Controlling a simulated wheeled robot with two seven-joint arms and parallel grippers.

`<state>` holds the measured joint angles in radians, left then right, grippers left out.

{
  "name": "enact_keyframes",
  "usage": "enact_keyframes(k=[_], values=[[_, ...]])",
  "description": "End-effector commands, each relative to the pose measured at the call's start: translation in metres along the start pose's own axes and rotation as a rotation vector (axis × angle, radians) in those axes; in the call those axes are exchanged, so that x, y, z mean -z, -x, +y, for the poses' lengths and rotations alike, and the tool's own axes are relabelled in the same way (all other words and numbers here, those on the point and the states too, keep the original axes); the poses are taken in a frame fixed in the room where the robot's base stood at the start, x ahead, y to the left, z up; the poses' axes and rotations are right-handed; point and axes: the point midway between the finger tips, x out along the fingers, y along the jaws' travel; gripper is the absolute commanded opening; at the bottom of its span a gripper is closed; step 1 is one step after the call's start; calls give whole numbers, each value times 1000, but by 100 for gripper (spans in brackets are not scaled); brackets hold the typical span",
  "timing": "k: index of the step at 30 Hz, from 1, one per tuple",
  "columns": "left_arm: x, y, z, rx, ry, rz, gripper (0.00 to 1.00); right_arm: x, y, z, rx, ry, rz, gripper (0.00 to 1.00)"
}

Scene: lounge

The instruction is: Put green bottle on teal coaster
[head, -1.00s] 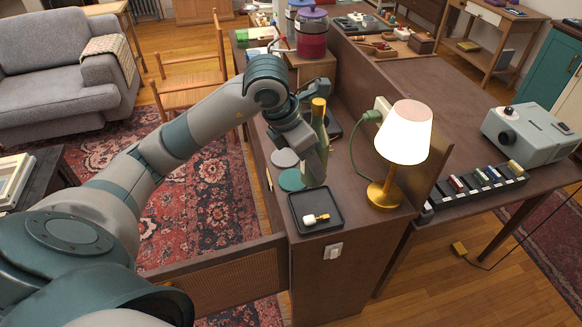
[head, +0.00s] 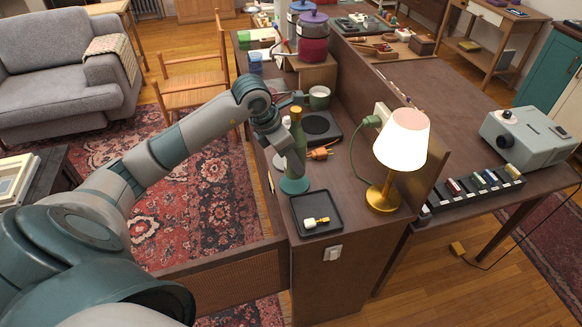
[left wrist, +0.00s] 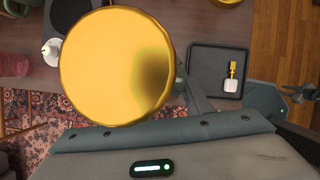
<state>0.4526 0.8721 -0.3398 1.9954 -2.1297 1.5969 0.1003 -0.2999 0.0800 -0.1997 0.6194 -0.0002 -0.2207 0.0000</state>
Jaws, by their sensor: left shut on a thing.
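The green bottle (head: 297,153) has a gold cap and stands upright over the teal coaster (head: 294,186) on the dark wooden cabinet top. Its base appears to be on the coaster or just above it; I cannot tell if they touch. My left gripper (head: 287,143) is shut on the bottle from its left side. In the left wrist view the gold cap (left wrist: 116,66) fills much of the picture and hides the bottle's body and the coaster.
A black tray (head: 337,222) with a small white and gold item is in front of the coaster. A gold lamp (head: 382,196) stands to the right.

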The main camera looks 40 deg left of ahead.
Motion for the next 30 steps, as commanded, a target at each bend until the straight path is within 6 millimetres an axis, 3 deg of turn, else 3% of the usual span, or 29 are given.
enact_keyframes(k=[5,15,28,29,30], values=[[0,-2,0,1,0,-1,2,1,3,0,1,0,1,31],[14,-33,-1,1,1,-1,2,2,18,-1,1,-1,1,31],[16,-39,0,-1,0,-3,2,2,14,-1,1,0,2,31],[16,-38,0,0,0,0,53,2,15,-1,1,0,2,31],[16,-38,0,0,0,0,62,2,16,-1,1,0,2,31]])
